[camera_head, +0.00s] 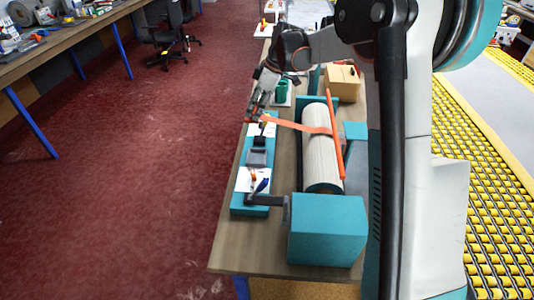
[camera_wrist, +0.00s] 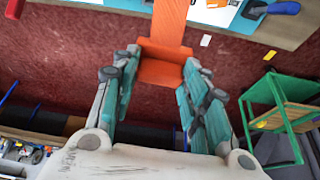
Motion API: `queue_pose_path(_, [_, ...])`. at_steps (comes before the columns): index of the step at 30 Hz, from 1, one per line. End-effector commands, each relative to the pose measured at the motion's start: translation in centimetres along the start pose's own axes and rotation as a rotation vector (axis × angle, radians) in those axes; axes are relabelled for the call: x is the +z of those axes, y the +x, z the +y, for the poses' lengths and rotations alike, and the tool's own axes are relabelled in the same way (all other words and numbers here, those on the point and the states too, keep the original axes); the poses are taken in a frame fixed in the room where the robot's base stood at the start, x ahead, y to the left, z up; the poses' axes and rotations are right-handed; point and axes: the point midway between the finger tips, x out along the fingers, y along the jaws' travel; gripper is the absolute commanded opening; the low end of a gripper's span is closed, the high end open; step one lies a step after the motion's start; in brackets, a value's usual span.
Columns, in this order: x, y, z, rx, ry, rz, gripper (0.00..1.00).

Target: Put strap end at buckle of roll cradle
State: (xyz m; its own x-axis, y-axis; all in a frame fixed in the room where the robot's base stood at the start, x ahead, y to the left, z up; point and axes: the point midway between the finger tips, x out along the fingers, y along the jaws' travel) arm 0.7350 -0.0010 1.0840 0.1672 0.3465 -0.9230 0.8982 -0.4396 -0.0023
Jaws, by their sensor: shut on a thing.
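A cream rug roll (camera_head: 321,150) lies in the teal roll cradle (camera_head: 328,228) on the workbench. An orange strap (camera_head: 297,126) passes over the roll and stretches left to my gripper (camera_head: 254,112). In the wrist view my gripper (camera_wrist: 160,68) is shut on the wide orange strap end (camera_wrist: 160,73), and the strap runs up from it out of the picture. In the head view the gripper is at the bench's left edge, above the far part of the teal side strip. A dark block (camera_head: 259,141), perhaps the buckle, sits on that strip, nearer the camera than the gripper.
A long orange bar (camera_head: 335,135) lies along the roll's right side. A cardboard box (camera_head: 343,80) and a green mug (camera_head: 282,91) stand farther back. Red floor is open left of the workbench (camera_head: 238,260).

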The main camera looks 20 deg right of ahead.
Motion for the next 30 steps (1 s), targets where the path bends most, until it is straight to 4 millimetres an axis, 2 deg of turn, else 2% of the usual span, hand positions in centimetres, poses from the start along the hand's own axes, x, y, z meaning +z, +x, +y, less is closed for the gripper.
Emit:
queue_pose_path(2, [-0.3,-0.2,0.4,-0.017,-0.039,-0.001,0.12])
queue_pose_path(5, [0.0,0.6,0.6,-0.024,-0.059,0.000,0.12])
queue_pose_path(21, [4.8,12.2,0.6,-0.024,-0.058,-0.001,0.12])
queue_pose_path(25, [5.4,13.7,0.6,-0.024,-0.058,-0.001,0.12])
queue_pose_path(30, [5.7,14.4,0.6,-0.023,-0.058,-0.001,0.12])
